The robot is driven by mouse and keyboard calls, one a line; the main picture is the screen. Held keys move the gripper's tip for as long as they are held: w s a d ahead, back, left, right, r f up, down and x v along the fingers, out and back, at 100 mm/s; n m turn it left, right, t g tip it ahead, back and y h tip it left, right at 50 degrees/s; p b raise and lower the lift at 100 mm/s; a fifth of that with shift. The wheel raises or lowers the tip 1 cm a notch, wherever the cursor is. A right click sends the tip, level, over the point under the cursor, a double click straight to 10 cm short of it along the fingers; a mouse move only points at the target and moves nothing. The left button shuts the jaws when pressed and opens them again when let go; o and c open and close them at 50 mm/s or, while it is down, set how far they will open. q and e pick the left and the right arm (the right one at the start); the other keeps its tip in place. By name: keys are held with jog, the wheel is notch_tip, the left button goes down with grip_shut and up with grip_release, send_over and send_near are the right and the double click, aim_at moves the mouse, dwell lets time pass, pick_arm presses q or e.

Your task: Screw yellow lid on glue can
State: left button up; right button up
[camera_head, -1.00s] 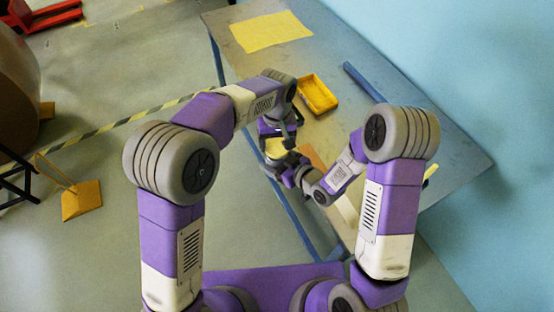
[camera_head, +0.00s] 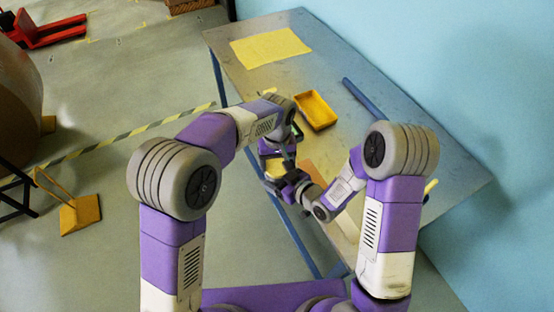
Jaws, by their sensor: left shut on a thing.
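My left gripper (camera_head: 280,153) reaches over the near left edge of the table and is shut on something. A pale yellow patch (camera_head: 274,168) shows just below it, between my two grippers. It may be the yellow lid or part of the glue can; it is too small and covered to tell. My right gripper (camera_head: 282,184) is close beneath the left one, by the same patch. Its fingers are dark and partly hidden, so I cannot tell if they are open or shut. No other lid or can shows clearly.
The grey table (camera_head: 390,150) holds a yellow tray (camera_head: 316,111), a yellow sheet (camera_head: 270,47), a blue bar (camera_head: 362,98) and an orange-brown flat piece (camera_head: 313,171). A yellow wedge (camera_head: 80,214) stands on the floor at left. The table's right part is mostly clear.

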pick_arm(q)
jog(key=shift+f, duration=0.45)
dwell(0.5)
jog(key=o, duration=0.6)
jog(key=shift+f, duration=0.1)
jog(key=shift+c, duration=0.2)
pick_arm(e)
grip_shut()
pick_arm(q)
jog(key=o, duration=0.5)
jog(key=shift+c, duration=0.2)
pick_arm(e)
jog(key=shift+a, duration=0.1)
pick_arm(q)
jog(key=shift+d, duration=0.1)
jog(key=shift+r, duration=0.45)
notch_tip(320, 180, up, 3)
jog(key=shift+r, duration=0.35)
